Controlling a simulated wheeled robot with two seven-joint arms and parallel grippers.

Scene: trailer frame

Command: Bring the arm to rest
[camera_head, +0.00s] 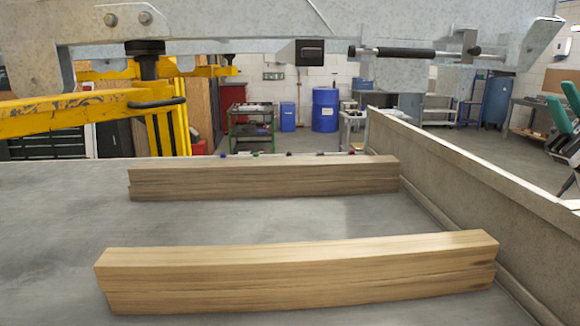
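My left gripper and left arm are not in view.
Two wooden beam stacks, a near one (300,275) and a far one (265,178), lie across the grey bed (230,225). A raised side wall (470,170) runs along the right. A galvanised metal frame (230,22) and yellow frame (70,112) span above.

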